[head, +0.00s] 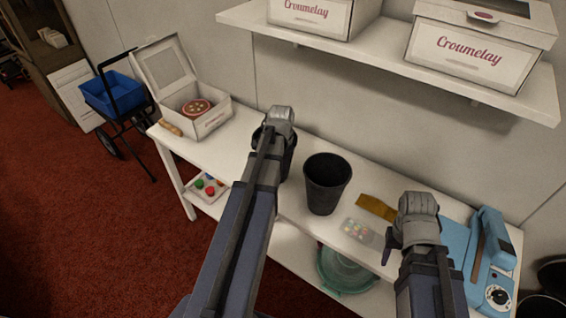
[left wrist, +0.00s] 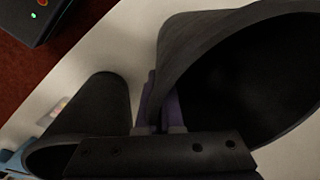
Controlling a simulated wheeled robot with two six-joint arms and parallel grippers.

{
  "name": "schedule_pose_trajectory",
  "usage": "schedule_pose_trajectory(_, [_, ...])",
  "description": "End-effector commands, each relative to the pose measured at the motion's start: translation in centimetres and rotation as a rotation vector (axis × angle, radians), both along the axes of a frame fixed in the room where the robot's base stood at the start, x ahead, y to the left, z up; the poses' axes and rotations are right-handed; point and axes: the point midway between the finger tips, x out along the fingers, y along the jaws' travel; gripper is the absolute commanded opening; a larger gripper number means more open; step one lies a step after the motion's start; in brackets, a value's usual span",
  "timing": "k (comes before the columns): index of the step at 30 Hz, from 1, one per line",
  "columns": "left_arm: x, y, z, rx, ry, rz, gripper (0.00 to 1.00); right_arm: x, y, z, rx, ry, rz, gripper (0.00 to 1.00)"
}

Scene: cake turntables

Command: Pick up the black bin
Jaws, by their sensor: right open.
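Two black bins stand along the white table. The left one (head: 290,162) is mostly hidden behind my left arm in the head view; the other black bin (head: 326,183) stands upright to its right. My left gripper (head: 277,120) is at the rim of the left bin. In the left wrist view its purple fingers (left wrist: 162,105) are close together at the wall of this bin (left wrist: 195,45), seemingly pinching it; whether the bin is off the table I cannot tell. The other bin (left wrist: 98,105) shows at left, apart. My right gripper (head: 392,246) is open over the table's right part.
An open cake box (head: 205,118) stands at the table's left end. A brown flat piece (head: 376,207), a packet of coloured sweets (head: 357,230) and a blue machine (head: 490,265) are at right. A shelf (head: 385,58) with boxes overhangs the back.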

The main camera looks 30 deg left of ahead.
Motion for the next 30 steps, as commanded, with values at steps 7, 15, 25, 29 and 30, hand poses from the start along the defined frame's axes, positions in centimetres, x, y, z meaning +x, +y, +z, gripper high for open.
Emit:
schedule_pose_trajectory(7, [0.0, 0.0, 4.7, 0.0, 0.0, 0.0, 0.0, 0.0, 0.0, 4.7, 0.0, 0.0, 0.0, 0.5])
schedule_pose_trajectory(15, [0.0, 0.0, 7.5, 0.0, 0.0, 0.0, 0.0, 0.0, 0.0, 7.5, 0.0, 0.0, 0.001, 0.5])
schedule_pose_trajectory(25, [0.0, 0.0, 7.4, 0.0, 0.0, 0.0, 0.0, 0.0, 0.0, 7.4, 0.0, 0.0, 0.001, 0.5])
schedule_pose_trajectory(29, [0.0, 0.0, 7.4, 0.0, 0.0, 0.0, 0.0, 0.0, 0.0, 7.4, 0.0, 0.0, 0.001, 0.5])
schedule_pose_trajectory(30, [0.0, 0.0, 7.4, 0.0, 0.0, 0.0, 0.0, 0.0, 0.0, 7.4, 0.0, 0.0, 0.001, 0.5])
